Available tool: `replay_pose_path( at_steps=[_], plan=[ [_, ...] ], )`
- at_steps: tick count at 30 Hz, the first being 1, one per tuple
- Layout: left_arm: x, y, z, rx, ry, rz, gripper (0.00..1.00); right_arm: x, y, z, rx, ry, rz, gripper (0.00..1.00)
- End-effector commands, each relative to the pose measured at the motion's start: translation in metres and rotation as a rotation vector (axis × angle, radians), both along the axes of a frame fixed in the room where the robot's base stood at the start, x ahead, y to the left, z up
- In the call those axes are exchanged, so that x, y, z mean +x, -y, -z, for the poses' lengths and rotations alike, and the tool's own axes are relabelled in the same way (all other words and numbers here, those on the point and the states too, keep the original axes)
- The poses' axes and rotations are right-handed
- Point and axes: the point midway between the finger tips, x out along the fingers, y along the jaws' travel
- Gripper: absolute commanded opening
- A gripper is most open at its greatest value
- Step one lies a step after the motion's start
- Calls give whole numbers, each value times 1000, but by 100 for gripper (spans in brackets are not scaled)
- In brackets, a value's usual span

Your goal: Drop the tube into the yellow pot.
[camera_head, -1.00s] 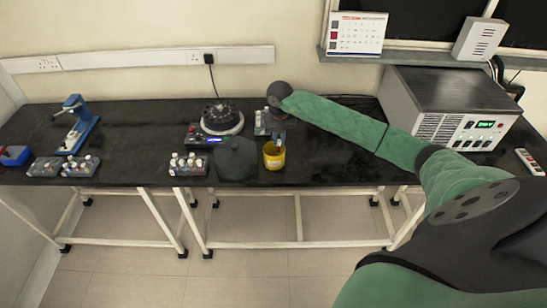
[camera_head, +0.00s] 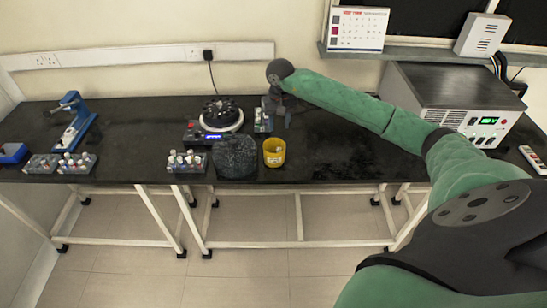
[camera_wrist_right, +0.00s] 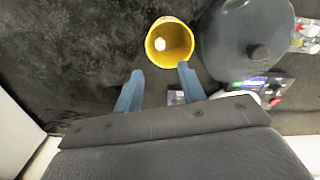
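The yellow pot (camera_head: 274,153) stands upright near the front edge of the bench. In the right wrist view the yellow pot (camera_wrist_right: 184,58) is open toward me, with a small white round end inside it (camera_wrist_right: 160,44), which looks like the tube; the rest of it is hidden. My right gripper (camera_wrist_right: 159,84) has its two blue fingers spread apart with nothing between them, beside the pot and clear of it. In the head view my right gripper (camera_head: 280,112) is behind and above the pot. My left gripper is not in view.
A dark grey rounded vessel (camera_head: 236,158) stands close left of the pot. Behind it is a round black-and-white device (camera_head: 222,115). Tube racks (camera_head: 187,162) stand to the left, another (camera_head: 262,122) beside my gripper. The bench right of the pot is clear.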

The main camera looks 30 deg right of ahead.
Motion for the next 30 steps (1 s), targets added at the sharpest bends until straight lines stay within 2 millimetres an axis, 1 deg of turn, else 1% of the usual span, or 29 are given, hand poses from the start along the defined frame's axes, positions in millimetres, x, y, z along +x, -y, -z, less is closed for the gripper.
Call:
replay_pose_path(
  at_steps=[4, 9, 24, 26, 27, 29, 30],
  plan=[
    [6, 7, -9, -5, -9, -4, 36, 1, 0, -13, 0, 1, -1, 40],
    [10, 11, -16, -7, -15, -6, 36, 0, 0, -21, 0, -1, -1, 40],
    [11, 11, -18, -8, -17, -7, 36, 0, -1, -23, 3, 0, 0, 40],
    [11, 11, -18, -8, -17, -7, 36, 0, -6, -20, 19, 3, 3, 40],
    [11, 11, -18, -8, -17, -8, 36, -1, -13, -17, 40, 9, 8, 40],
    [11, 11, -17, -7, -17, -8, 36, -1, -31, -11, 95, 21, 22, 40],
    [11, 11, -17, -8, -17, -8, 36, -2, -47, -6, 146, 32, 37, 40]
  ],
)
